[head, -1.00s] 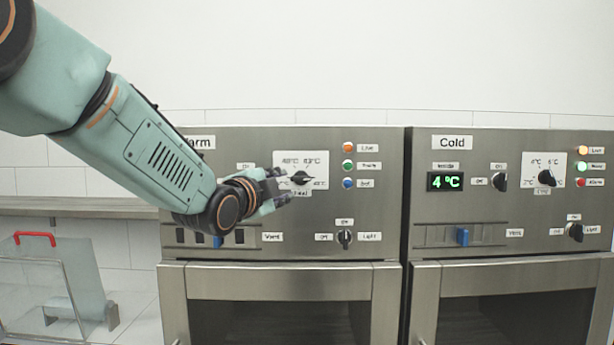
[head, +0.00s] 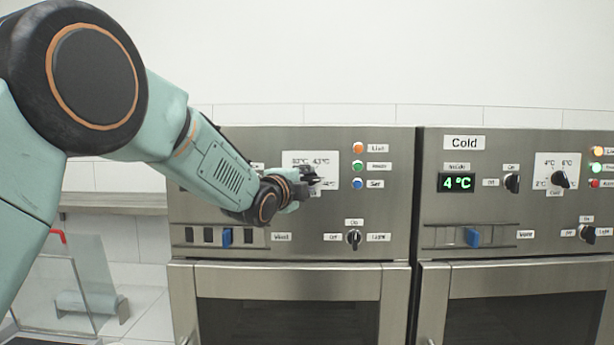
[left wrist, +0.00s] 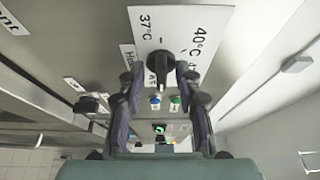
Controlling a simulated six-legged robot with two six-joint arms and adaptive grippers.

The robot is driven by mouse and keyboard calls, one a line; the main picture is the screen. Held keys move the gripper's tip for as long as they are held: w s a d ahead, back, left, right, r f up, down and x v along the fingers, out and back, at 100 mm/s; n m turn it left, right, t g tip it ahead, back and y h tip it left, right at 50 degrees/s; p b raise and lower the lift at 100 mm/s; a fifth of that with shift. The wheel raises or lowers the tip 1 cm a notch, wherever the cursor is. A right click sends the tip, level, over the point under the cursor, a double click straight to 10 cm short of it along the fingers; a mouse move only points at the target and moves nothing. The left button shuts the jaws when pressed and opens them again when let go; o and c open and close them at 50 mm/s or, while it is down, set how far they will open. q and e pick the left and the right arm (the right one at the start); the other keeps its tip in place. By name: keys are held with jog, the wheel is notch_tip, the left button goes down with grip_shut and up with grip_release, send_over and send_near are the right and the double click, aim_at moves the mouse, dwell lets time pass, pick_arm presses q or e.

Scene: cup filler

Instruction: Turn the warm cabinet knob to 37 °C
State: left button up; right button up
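The warm cabinet knob (left wrist: 160,66) is black and sits on a white dial plate (left wrist: 190,22) marked 37 °C and 40 °C in the left wrist view. In the head view the plate (head: 325,160) is on the left cabinet's panel, and the knob (head: 311,172) is partly hidden by my left gripper (head: 303,187). In the left wrist view my left gripper (left wrist: 160,86) is open, with one finger on each side of the knob. Gaps show between the fingers and the knob, and I see no contact. My right gripper is not in view.
Orange, green and blue lights (head: 358,165) are right of the dial. A lower black knob (head: 353,237) and a blue slider (head: 226,236) are below. The Cold cabinet (head: 465,190), reading 4 °C, stands at right. A clear box (head: 65,275) is at lower left.

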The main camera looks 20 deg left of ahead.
pick_arm(q)
jog(key=shift+w+d+r, duration=0.15)
jog(key=shift+d, duration=0.25)
jog(key=shift+w+a+f, duration=0.2)
jog(key=shift+w+a, duration=0.05)
jog(key=shift+a, duration=0.05)
jog(key=c, duration=0.6)
jog(key=shift+d, duration=0.1)
grip_shut()
